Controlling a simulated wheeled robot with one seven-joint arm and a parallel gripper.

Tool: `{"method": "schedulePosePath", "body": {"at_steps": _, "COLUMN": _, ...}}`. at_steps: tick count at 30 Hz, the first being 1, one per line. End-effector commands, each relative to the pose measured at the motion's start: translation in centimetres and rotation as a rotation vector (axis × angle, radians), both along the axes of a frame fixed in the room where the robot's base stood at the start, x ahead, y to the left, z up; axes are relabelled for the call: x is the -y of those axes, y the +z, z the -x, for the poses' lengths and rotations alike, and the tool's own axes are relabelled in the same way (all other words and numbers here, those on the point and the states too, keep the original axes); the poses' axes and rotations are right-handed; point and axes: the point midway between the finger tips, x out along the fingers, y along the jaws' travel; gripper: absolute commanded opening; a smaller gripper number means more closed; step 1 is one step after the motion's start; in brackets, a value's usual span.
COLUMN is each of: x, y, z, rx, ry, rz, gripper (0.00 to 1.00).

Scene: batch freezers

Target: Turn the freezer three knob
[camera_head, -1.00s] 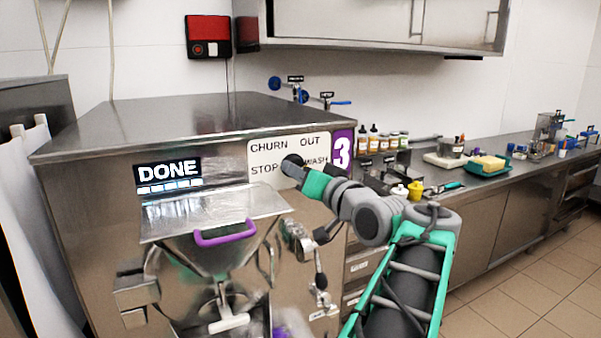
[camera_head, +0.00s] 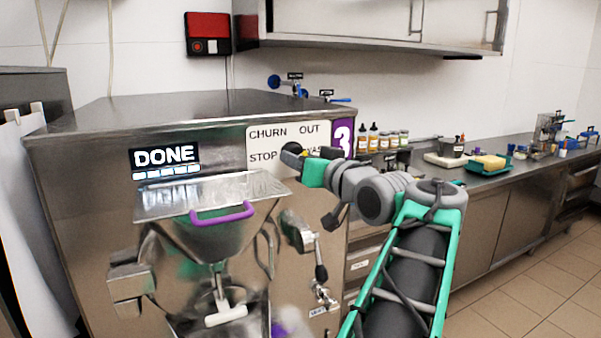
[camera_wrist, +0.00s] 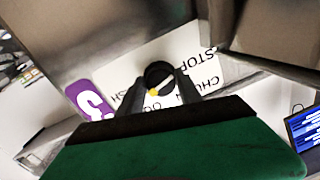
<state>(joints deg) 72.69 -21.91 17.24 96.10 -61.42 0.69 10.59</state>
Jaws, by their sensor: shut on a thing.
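The freezer three knob (camera_head: 290,150) is a dark round dial on a white label plate (camera_head: 262,134) reading CHURN, OUT, STOP and WASH, with a purple 3 panel (camera_head: 342,138) at its right. In the wrist view the black knob (camera_wrist: 159,78) has a pale pointer line with a yellowish end. My gripper (camera_head: 297,160) reaches the knob from the right. In the wrist view my gripper (camera_wrist: 160,88) has its dark fingers on both sides of the knob, shut on it. The fingers and arm hide part of the knob and the WASH word.
The freezer's display (camera_head: 165,160) reads DONE. A steel hopper lid with a purple handle (camera_head: 222,213) and a spout lever (camera_head: 318,262) project from the front, left of my arm. A counter (camera_head: 480,178) with bottles and a green tray (camera_head: 487,165) stands at right.

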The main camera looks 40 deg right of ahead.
Motion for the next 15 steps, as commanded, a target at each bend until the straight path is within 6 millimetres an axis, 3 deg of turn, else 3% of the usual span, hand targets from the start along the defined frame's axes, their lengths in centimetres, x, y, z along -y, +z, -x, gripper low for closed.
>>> {"method": "schedulePosePath", "body": {"at_steps": 15, "x": 0.11, "y": -0.37, "z": 0.01, "rx": -0.135, "ry": -0.002, "rz": 0.470, "gripper": 0.01}}
